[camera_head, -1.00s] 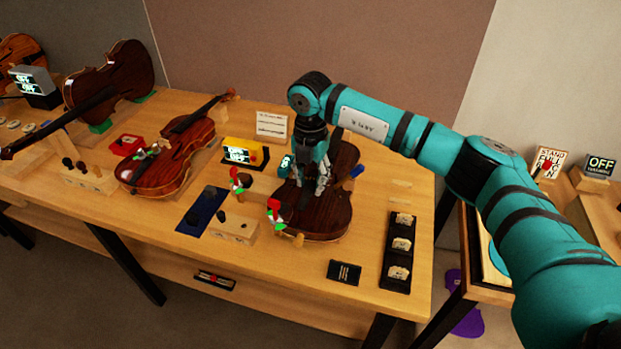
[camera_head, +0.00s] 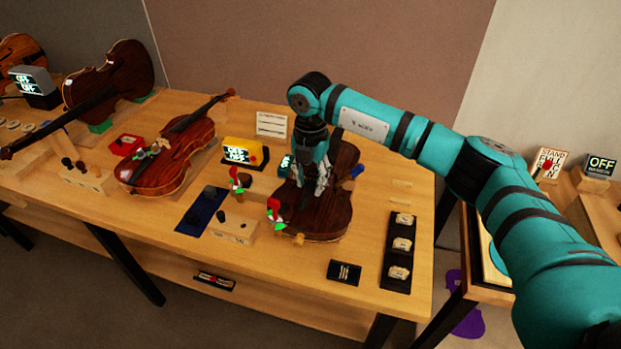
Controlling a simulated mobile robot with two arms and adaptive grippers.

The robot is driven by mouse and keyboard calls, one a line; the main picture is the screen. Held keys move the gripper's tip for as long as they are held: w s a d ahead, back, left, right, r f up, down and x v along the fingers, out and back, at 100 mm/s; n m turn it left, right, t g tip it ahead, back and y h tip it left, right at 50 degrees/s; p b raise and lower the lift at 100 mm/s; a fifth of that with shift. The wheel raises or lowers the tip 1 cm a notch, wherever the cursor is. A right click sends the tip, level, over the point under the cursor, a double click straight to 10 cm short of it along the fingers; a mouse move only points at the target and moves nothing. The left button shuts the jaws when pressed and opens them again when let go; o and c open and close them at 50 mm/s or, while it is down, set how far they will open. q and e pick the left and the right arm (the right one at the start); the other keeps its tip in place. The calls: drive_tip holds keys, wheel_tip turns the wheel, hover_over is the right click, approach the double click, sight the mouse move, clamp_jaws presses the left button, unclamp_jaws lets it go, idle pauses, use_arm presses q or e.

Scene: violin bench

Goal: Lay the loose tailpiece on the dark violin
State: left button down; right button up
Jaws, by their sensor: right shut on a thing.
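The dark violin (camera_head: 328,217) lies on the bench in the middle of the head view, partly covered by my right arm. My right gripper (camera_head: 311,188) points down over its body, fingers close to the top. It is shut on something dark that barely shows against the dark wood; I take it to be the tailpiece. Whether it touches the violin top cannot be told. My left gripper is not in view.
Red-and-green clamps (camera_head: 274,210) stand at the violin's left edge. A wooden block (camera_head: 233,228) and blue mat (camera_head: 190,217) lie left of it. A black tray (camera_head: 397,262) stands right. Another violin (camera_head: 165,165) lies further left. The front bench strip is mostly clear.

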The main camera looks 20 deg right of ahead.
sight(311, 192)
drive_tip(key=shift+f+b, duration=1.5)
drive_tip(key=shift+f, duration=0.75)
drive_tip(key=o, duration=1)
drive_tip(key=shift+r, duration=0.15)
wheel_tip(311, 192, up, 12)
drive_tip(key=shift+f, duration=0.1)
